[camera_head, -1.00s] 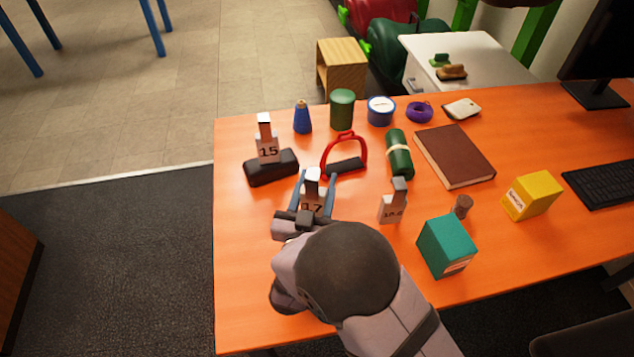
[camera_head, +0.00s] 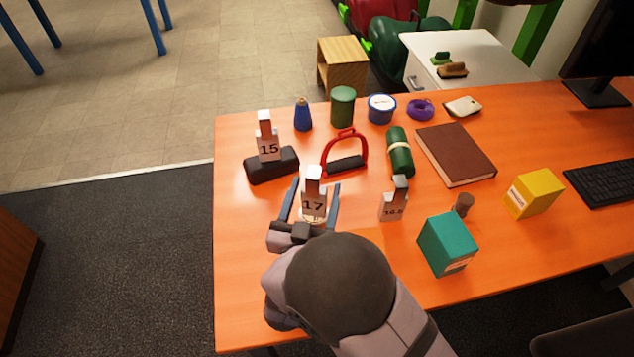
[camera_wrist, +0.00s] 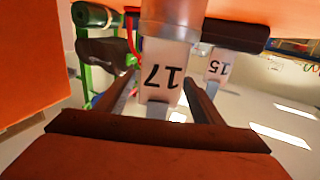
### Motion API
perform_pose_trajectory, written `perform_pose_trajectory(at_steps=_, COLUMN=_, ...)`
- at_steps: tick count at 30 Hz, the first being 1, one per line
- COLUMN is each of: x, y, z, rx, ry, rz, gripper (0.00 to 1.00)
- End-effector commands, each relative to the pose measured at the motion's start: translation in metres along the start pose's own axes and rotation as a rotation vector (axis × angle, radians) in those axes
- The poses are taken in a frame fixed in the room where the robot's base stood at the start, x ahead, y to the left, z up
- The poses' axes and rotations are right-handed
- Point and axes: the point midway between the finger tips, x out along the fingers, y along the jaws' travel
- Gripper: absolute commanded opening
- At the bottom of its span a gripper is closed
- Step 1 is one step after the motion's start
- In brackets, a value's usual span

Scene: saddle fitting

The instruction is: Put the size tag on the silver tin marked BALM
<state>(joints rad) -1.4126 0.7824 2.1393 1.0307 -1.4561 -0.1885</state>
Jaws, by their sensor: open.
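The size tag 17 (camera_head: 313,204) stands upright, with a white block-like top. It appears to rest on a round, pale metallic tin (camera_head: 314,221), mostly hidden by the tag and my gripper; no BALM marking is legible. The wrist view, which is upside down, shows tag 17 (camera_wrist: 162,76) against the end of a silvery cylinder (camera_wrist: 174,16). My gripper (camera_head: 317,183) is open, one finger on each side of the tag, with visible gaps between them.
Tag 15 (camera_head: 268,149) stands on a black block (camera_head: 272,167). Another tag (camera_head: 393,209) stands to the right, near a teal box (camera_head: 447,243). A red stirrup (camera_head: 345,153) lies behind tag 17. The left front of the orange table (camera_head: 240,285) is clear.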

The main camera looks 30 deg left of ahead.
Motion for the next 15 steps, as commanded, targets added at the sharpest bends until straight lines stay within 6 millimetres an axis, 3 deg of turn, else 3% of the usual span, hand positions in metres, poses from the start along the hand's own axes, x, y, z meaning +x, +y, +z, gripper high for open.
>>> perform_pose_trajectory(at_steps=9, x=-0.059, y=-0.001, z=0.001, rx=0.001, ry=0.0, rz=-0.004, gripper=0.61)
perform_pose_trajectory(at_steps=15, x=-0.081, y=-0.001, z=0.0, rx=0.001, ry=0.0, rz=-0.002, gripper=0.61)
